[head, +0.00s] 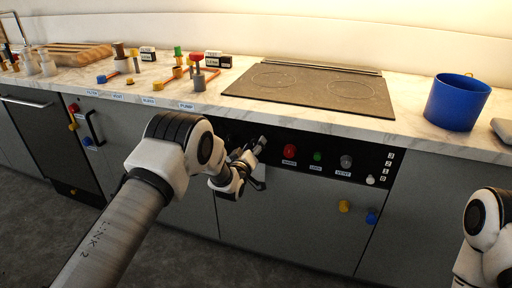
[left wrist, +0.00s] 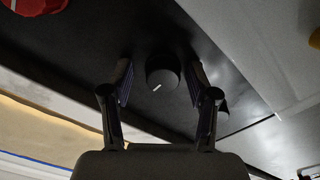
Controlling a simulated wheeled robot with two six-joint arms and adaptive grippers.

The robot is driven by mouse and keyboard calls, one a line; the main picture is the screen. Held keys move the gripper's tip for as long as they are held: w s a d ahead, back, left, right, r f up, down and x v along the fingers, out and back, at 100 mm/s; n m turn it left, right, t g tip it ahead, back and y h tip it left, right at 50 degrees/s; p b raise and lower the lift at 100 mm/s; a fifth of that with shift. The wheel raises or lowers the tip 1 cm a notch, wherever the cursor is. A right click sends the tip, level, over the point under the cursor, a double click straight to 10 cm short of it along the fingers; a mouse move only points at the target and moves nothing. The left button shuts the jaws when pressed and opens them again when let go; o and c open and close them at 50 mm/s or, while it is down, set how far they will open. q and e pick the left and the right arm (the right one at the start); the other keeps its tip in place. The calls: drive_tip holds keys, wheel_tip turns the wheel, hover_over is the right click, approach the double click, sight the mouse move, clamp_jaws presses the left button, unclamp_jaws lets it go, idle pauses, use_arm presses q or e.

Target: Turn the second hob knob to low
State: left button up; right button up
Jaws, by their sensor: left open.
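A black round knob (left wrist: 162,70) with a white pointer line is on the dark control panel in the left wrist view. My left gripper (left wrist: 160,82) is open, with one finger on each side of the knob. I see a gap at both sides, and the knob is not gripped. In the head view my left gripper (head: 258,160) is at the left part of the black panel (head: 333,152) under the hob (head: 312,88). It hides the knobs there. My right gripper is out of view; only part of that arm shows at the right edge.
Right of my left gripper the panel carries a red knob (head: 289,151), a green button (head: 317,156) and a grey knob (head: 346,161). A blue pot (head: 457,102) stands on the counter at right. Coloured valves (head: 198,75) and a wooden board (head: 68,54) are at left.

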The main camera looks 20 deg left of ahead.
use_arm(q)
drive_tip(key=shift+w+a+f, duration=0.1)
drive_tip(key=shift+w+a, duration=0.05)
drive_tip(key=shift+w, duration=0.35)
drive_tip(key=shift+c, duration=0.4)
clamp_jaws()
